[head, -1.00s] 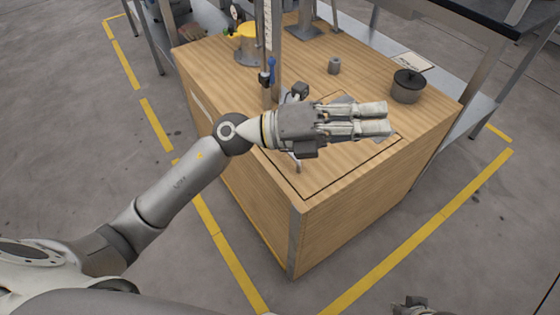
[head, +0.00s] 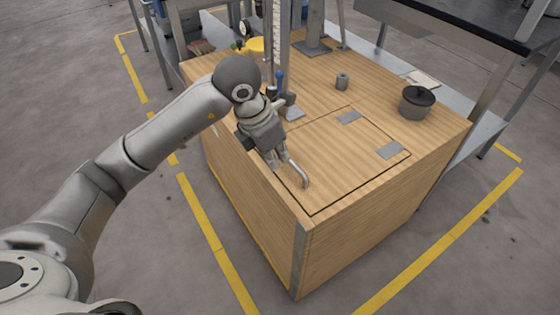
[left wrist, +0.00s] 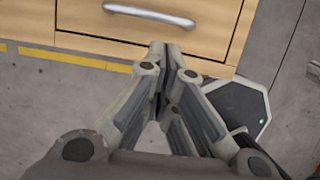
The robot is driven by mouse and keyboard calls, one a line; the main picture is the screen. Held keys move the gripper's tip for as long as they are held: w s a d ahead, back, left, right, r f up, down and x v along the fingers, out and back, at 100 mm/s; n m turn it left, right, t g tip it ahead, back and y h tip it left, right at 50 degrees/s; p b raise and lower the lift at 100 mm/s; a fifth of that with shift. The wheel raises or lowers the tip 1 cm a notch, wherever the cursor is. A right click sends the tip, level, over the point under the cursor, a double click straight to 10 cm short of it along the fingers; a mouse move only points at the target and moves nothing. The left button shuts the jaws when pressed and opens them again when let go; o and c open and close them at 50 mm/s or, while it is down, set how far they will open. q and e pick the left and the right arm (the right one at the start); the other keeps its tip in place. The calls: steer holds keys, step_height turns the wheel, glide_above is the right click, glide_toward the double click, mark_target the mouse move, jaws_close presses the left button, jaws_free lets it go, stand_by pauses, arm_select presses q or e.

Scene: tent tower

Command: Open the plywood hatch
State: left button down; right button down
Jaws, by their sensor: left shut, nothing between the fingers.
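The plywood hatch (head: 335,155) lies flat and closed in the top of the wooden box, outlined by a dark seam. Two grey hinge plates sit on its far right side, one of them (head: 391,150) near the corner. A curved metal handle (head: 300,174) is at its near left edge; the handle also shows at the top of the left wrist view (left wrist: 150,14). My left gripper (head: 275,163) points down beside the handle, partly covering it in the head view. Its fingers (left wrist: 165,48) are shut and empty, apart from the handle in the wrist view. My right gripper is not in view.
The wooden box (head: 350,245) stands on a grey floor with yellow lines. A bench (head: 450,30) stands behind. The hatch surface is clear.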

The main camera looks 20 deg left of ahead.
mark_target(290, 181)
arm_select(q)
steer(key=b+x, duration=0.1)
steer(key=x, duration=0.7)
steer(key=shift+d+f, duration=0.1)
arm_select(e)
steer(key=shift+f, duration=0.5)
arm_select(q)
steer(key=shift+w+r, duration=0.1)
steer(key=shift+r, duration=0.1)
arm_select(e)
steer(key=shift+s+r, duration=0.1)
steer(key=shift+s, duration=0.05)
